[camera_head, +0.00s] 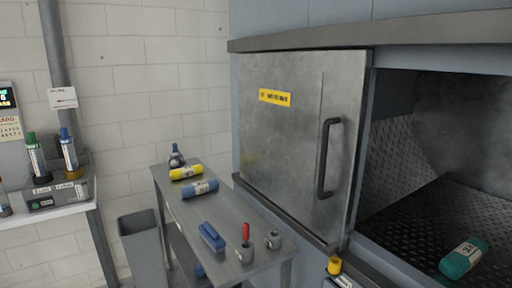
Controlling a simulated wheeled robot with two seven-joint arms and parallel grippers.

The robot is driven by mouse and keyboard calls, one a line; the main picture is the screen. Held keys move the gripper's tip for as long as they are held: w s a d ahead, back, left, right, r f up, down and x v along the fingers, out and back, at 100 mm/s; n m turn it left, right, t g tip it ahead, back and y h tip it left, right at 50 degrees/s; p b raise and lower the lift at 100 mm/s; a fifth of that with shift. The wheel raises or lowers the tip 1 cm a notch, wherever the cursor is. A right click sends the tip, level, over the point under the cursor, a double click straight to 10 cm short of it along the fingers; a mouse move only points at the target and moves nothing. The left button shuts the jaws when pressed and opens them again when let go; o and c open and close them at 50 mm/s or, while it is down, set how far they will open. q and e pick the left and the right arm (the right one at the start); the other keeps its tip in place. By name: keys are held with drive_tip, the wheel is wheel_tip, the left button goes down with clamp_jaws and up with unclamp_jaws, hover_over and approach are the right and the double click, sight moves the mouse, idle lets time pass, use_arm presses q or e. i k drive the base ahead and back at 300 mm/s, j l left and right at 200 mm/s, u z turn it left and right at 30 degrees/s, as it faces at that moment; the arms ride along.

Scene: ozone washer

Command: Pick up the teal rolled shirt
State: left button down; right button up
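The teal rolled shirt (464,258) lies on the dark perforated floor inside the washer's open chamber, at the lower right of the head view. It is a short roll with a pale label band around it, lying at a slant. Neither of my grippers shows in the head view, and nothing is seen touching the shirt.
The washer's metal door (290,150) with a black handle (325,158) stands left of the opening. A steel table (207,215) holds a yellow roll (186,173), a blue roll (199,188) and a blue brush (211,237). A grey bin (142,245) stands left.

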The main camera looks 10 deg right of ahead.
sight(462, 258)
drive_tip(key=z, duration=1.75)
